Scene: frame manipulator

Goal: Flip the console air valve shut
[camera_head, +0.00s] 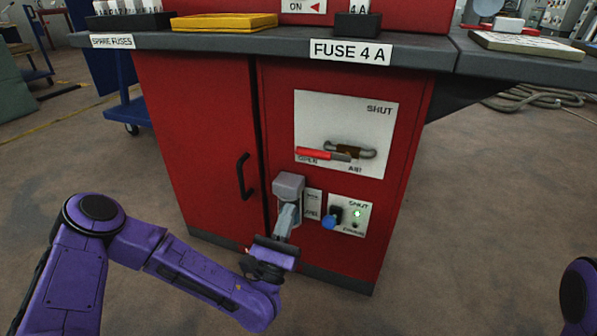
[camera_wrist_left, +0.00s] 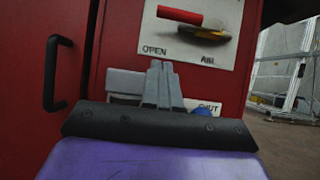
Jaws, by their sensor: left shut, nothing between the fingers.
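The air valve is on a white panel (camera_head: 375,130) on the red console front. Its red handle (camera_head: 313,154) lies nearly level and points left, by the OPEN label; SHUT is printed at the panel's upper right. In the left wrist view the red handle (camera_wrist_left: 180,16) and grey-brown valve body (camera_wrist_left: 208,32) show at the top. My left gripper (camera_head: 290,208) is shut and empty, below and left of the handle and apart from it. Its closed fingers (camera_wrist_left: 160,72) also show in the left wrist view. My right gripper is not in view.
A grey box (camera_head: 289,185) sits on the console by my left fingers. A lower panel has a blue knob (camera_head: 328,222) and a lit green lamp. A black door handle (camera_head: 244,176) sticks out at left. The grey countertop (camera_head: 240,41) overhangs above.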

